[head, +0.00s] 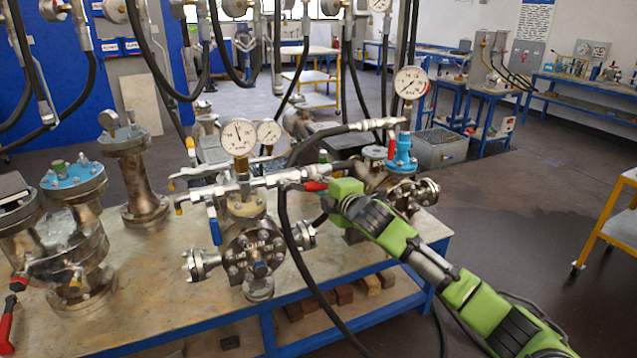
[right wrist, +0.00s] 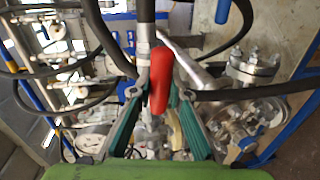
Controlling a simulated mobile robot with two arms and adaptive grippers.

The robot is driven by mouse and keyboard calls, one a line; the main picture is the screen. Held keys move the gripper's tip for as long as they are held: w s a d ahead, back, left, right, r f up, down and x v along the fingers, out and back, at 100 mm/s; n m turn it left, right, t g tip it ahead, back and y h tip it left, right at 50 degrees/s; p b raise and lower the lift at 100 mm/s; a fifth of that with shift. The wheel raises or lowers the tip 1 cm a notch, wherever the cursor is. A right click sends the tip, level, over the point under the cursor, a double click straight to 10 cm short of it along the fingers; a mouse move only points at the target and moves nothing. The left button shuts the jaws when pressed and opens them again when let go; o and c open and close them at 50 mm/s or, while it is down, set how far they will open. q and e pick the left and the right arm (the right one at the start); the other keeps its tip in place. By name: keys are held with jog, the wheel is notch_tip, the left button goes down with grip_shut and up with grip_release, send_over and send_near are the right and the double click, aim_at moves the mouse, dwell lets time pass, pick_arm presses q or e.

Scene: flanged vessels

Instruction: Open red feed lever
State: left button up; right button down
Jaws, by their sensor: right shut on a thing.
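The red feed lever (head: 316,186) sticks out at the right end of the metal valve line (head: 270,180) above the middle flanged vessel (head: 250,245). My right gripper (head: 333,189) reaches it from the right, with its green arm crossing the lower right. In the right wrist view the red lever (right wrist: 160,80) stands between the two fingers of my right gripper (right wrist: 160,98), which are shut on it. The fingers hide part of the lever in the head view. My left gripper is not in view.
A blue lever (head: 214,228) hangs left of the middle vessel. A pressure gauge (head: 238,137) stands above it. A black hose (head: 290,240) loops down close to my gripper. Another vessel (head: 395,180) stands behind my arm. Other flanged vessels fill the bench's left side.

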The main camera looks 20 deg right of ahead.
jog(key=shift+r+n+p, duration=0.3)
jog(key=shift+p, duration=0.05)
dwell(0.3)
jog(key=c, duration=1.9)
grip_release()
jog(key=shift+a, duration=0.1)
jog(key=s+r, duration=0.2)
jog(key=s, duration=0.9)
jog(key=shift+s+d+r, duration=0.2)
jog(key=shift+s, duration=0.2)
